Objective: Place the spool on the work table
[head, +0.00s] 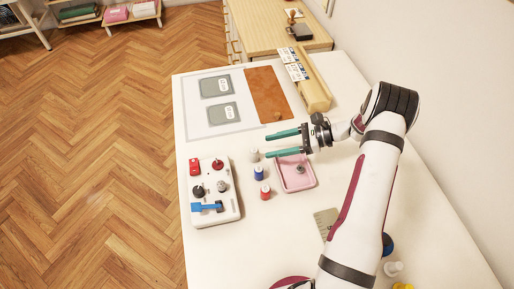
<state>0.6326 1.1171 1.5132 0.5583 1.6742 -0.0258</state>
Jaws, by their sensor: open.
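The white work table (230,255) fills the middle of the head view. Several small spools stand upright on it: a white spool (254,155), a blue spool (258,173) and a red spool (265,191) form a short row. Which one the task means, I cannot tell. My gripper (267,147), with green fingers, reaches in from the right. It is open, with nothing visible between its fingers. Its lower fingertip shows close to the white spool; the height between them is unclear.
A pink tray (312,184) holding a small grey item is below my gripper. A white box with knobs (230,183) is at left. A mat (190,122) and brown leather (268,92) lie at the back. More spools (393,269) stand at lower right beside my arm.

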